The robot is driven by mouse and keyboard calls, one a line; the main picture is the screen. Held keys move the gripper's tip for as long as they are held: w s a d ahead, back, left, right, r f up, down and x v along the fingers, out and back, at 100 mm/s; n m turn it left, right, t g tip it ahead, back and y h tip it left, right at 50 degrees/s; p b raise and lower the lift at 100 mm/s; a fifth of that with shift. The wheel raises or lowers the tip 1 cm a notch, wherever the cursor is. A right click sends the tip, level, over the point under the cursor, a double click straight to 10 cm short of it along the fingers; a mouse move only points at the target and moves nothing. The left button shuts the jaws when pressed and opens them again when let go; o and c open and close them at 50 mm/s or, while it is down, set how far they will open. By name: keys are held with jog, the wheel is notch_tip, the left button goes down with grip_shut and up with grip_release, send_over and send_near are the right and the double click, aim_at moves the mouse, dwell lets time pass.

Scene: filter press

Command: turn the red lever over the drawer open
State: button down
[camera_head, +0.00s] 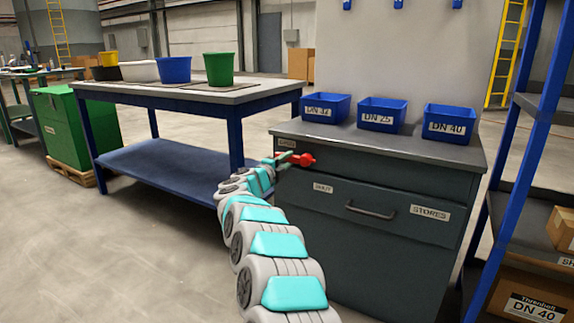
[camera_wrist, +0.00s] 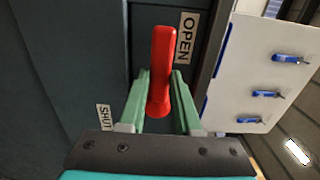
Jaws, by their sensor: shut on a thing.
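The red lever (camera_head: 303,160) is on the upper front of the dark grey cabinet, above the drawer (camera_head: 375,222). In the wrist view the lever (camera_wrist: 162,75) stands between the two green fingers of my gripper (camera_wrist: 160,80), which is shut on it. One end reaches past the fingertips, beside the OPEN label (camera_wrist: 187,37). The SHUT label (camera_wrist: 104,117) is at lower left there. In the head view my gripper (camera_head: 284,159) comes to the lever from the left and covers part of it. The lever's pivot is hard to make out.
Blue bins (camera_head: 382,114) stand on the cabinet top (camera_head: 300,128). A blue-legged workbench (camera_head: 255,93) with buckets is at the left. A blue shelf rack (camera_head: 520,150) with boxes is close at the right. The floor (camera_head: 120,250) at the left is clear.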

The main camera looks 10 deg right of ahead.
dwell(0.4)
jog(key=c, duration=0.6)
grip_release()
jog(key=shift+s, duration=0.1)
jog(key=v, duration=0.7)
jog(key=shift+s+a, duration=0.2)
jog(key=shift+s, duration=0.05)
